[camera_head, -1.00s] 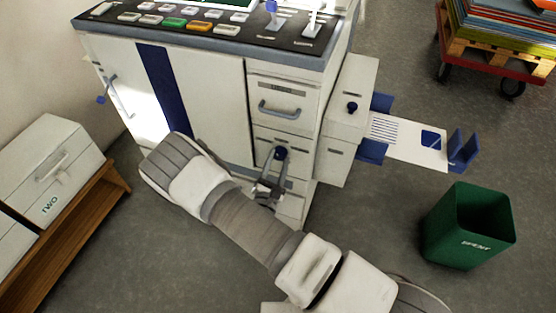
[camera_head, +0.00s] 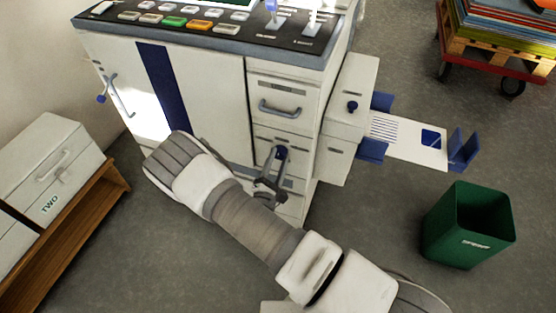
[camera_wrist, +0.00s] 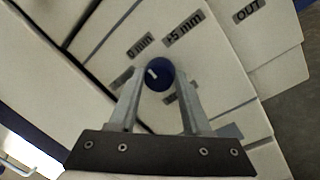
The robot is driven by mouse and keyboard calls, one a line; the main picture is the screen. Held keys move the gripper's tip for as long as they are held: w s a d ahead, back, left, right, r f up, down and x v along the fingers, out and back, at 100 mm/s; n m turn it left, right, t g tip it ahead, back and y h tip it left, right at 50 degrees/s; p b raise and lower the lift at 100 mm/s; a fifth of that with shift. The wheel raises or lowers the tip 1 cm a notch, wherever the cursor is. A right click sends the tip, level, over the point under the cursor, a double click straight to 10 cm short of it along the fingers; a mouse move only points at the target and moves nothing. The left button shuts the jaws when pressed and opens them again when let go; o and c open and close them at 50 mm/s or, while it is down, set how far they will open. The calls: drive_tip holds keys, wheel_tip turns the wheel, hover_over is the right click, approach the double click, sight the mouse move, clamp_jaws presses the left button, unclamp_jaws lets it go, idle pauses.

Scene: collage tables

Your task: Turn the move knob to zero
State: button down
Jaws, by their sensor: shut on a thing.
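The knob (camera_wrist: 160,80) is a round dark blue dial with a short white mark on its left part in the wrist view. It sits on the white machine's front, and in the head view the knob (camera_head: 281,152) is below the upper drawer. My gripper (camera_wrist: 161,86) is shut on it, one grey finger on each side; it also shows in the head view (camera_head: 274,168). A "0 mm" label (camera_wrist: 140,45) is above left of the knob and a "+5 mm" label (camera_wrist: 184,30) above right. Other labels beside the fingers are partly hidden.
The white machine (camera_head: 210,90) has a control panel (camera_head: 185,22) on top and a drawer handle (camera_head: 281,110) above the knob. A paper tray (camera_head: 410,140) sticks out at right. A green bin (camera_head: 468,225) stands on the floor; a wooden shelf (camera_head: 75,230) is at left.

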drive_tip(key=shift+c, duration=1.8)
unclamp_jaws()
drive_tip(key=p+v, duration=0.2)
drive_tip(key=v, duration=1.5)
drive_tip(key=shift+s+p, duration=0.2)
drive_tip(key=shift+p, duration=0.15)
drive_tip(key=shift+a, duration=0.1)
